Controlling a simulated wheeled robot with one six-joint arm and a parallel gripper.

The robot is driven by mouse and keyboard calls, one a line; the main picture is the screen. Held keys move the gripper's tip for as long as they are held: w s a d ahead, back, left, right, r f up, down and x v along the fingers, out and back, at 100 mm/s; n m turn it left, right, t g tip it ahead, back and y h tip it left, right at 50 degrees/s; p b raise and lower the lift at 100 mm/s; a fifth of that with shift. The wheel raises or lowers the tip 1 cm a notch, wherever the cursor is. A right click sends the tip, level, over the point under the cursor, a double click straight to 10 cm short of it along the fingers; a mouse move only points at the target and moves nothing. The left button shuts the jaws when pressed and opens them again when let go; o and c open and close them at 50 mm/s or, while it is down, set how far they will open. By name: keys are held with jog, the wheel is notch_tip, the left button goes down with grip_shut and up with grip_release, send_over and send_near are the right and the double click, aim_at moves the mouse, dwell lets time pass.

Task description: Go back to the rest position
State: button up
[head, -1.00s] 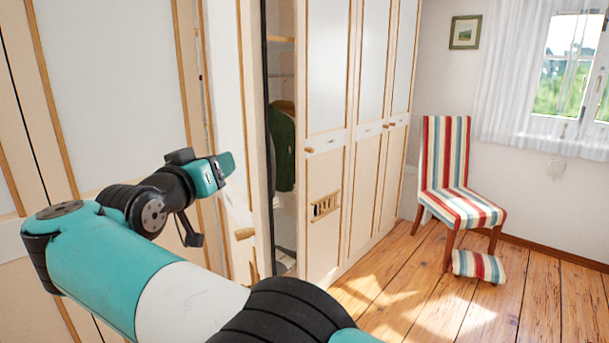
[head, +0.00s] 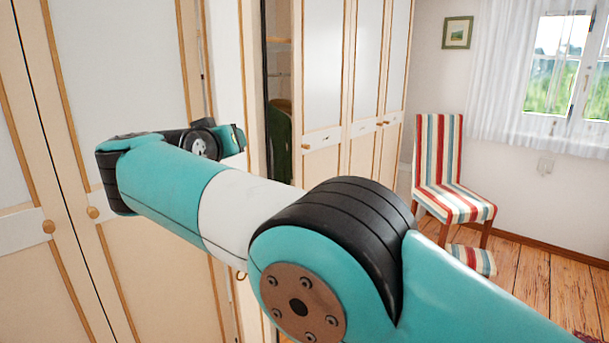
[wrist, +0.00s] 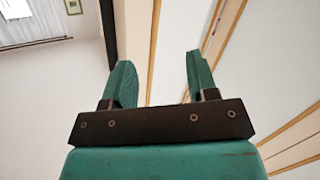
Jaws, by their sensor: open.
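My gripper (wrist: 160,85) shows in the wrist view with its two green fingers apart and nothing between them. In the head view my arm stretches from the lower right to the left, and its wrist end is beside the wardrobe doors. The gripper's fingers are mostly hidden behind my own arm there. The wardrobe (head: 325,80) has one door standing open, with a dark gap where a green garment (head: 281,125) hangs.
Closed wardrobe doors with round knobs (head: 93,212) fill the left. A striped chair (head: 440,160) stands at the right, with a striped cushion (head: 480,262) on the wooden floor by it. A window (head: 565,70) is at the far right. Floor shows at the lower right.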

jog(key=w+d+n+g+y, duration=0.2)
jog(key=d+g, duration=0.2)
jog(key=d, duration=0.6)
jog(key=s+d+f+n+g+y, duration=0.1)
jog(key=s+d+f+g+y, duration=0.15)
jog(key=s+d, duration=0.4)
jog(key=s+d+f+g, duration=0.3)
jog(key=s+d, duration=0.1)
jog(key=s, duration=0.6)
jog(key=s+d+f+n+g+y, duration=0.1)
jog(key=s+d+f+g, duration=0.2)
jog(key=s, duration=0.8)
jog(key=s+d+f+g, duration=0.2)
jog(key=s+d, duration=0.5)
jog(key=s, duration=0.4)
jog(key=shift+s+f+n+g, duration=0.3)
jog(key=shift+f+g, duration=0.1)
jog(key=shift+g, duration=0.45)
jog(key=shift+w, duration=0.1)
jog(key=shift+c, duration=1)
jog(key=shift+a, duration=0.15)
